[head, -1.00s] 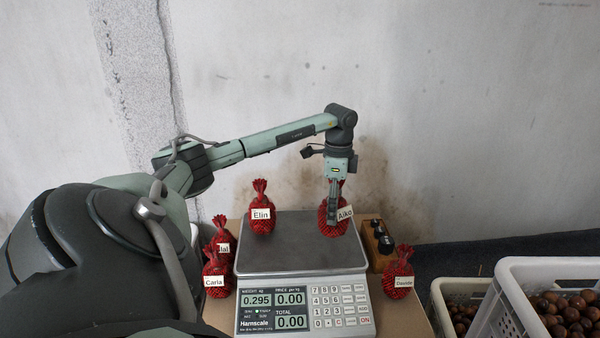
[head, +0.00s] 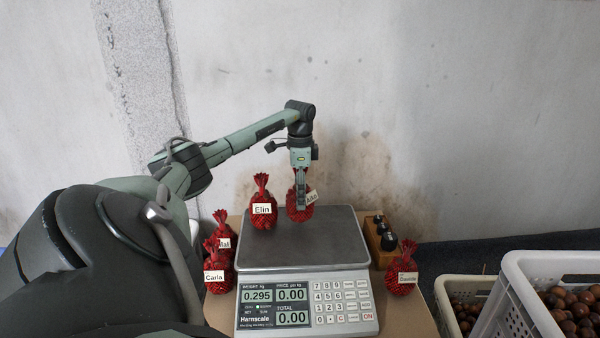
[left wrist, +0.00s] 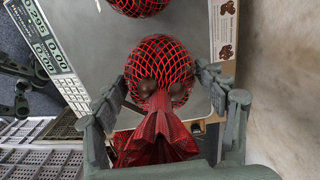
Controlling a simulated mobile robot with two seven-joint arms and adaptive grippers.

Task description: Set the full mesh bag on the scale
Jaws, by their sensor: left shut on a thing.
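A full red mesh bag labelled Aiko (head: 300,213) is in my left gripper (head: 301,205) at the back of the scale (head: 310,252). The gripper is shut on its gathered neck, and the round body hangs below. Whether the bag touches the plate I cannot tell. In the left wrist view the fingers (left wrist: 163,95) are on both sides of the held bag (left wrist: 160,62). A second red bag, labelled Elin (head: 263,213), stands upright on the plate just left of it. The weight display reads 0.295. My right gripper is not in view.
Bag Carla (head: 218,277) and another partly hidden bag (head: 221,231) stand left of the scale. One more bag (head: 401,278) stands right of it, near a wooden weight block (head: 379,240). Crates of chestnuts (head: 535,275) are at far right. The plate's right side is bare.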

